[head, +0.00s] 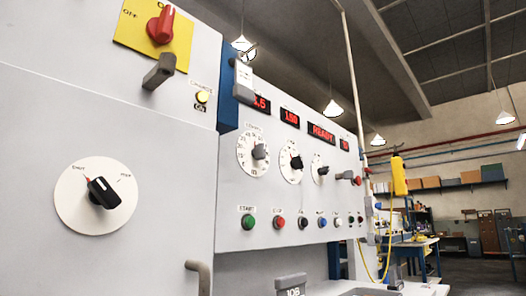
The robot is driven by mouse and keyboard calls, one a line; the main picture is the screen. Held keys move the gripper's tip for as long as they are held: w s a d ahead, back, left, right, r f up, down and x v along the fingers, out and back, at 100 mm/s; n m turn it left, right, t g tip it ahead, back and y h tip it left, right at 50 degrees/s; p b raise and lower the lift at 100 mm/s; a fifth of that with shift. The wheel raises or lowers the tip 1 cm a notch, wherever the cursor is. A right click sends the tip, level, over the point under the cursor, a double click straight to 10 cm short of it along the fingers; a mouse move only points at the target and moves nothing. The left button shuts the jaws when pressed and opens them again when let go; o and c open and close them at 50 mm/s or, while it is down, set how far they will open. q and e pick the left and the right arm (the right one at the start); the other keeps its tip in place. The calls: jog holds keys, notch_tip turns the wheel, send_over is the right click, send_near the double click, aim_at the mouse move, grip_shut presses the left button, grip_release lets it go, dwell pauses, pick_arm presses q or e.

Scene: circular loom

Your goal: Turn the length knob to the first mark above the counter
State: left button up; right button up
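The grey control panel carries three white dials with dark knobs in a row. Neither of my grippers shows in the head view.
Buttons, including a green one (249,222), line the panel's lower part. A yellow pendant (399,176) hangs at right.

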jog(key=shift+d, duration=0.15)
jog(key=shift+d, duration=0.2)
